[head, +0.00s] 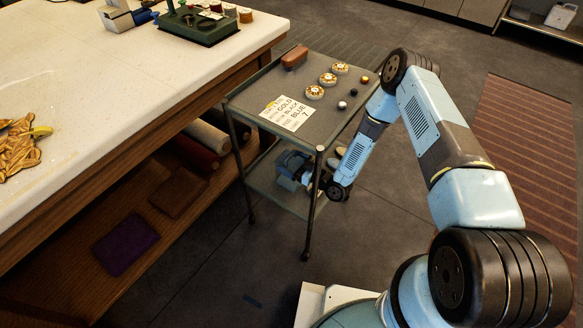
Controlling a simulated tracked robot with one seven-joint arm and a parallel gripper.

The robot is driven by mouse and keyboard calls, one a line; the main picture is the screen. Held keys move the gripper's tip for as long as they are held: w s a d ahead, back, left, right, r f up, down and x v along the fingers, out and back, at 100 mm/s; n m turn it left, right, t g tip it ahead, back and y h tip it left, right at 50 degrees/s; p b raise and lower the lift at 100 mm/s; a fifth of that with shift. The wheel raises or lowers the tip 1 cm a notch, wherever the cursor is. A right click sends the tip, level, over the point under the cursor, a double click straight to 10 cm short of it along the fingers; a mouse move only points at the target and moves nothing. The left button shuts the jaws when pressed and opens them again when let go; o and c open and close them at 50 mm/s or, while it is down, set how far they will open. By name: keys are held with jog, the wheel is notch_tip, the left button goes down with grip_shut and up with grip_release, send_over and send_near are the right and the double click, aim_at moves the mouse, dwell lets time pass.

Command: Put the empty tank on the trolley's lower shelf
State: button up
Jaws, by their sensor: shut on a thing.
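The trolley (338,118) is a grey two-level cart beside the worktable. My gripper (294,172) reaches in from the right, between the trolley's top and its lower shelf (284,197). A front leg and the top partly cover it. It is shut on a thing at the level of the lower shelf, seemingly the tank. The blue and dark shapes there run together, so I cannot tell the tank's outline from the gripper's. I also cannot tell whether the held thing touches the shelf.
The trolley's top holds a lettered card (287,113), a brown block (295,58), several ornate round pieces and small balls. Pale round items (337,158) sit on the lower shelf's right. The worktable (120,100) stands left, with fabric rolls below. The floor in front is clear.

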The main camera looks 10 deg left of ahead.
jog(key=shift+f, duration=1.7)
jog(key=o, duration=1.2)
jog(key=v, duration=1.2)
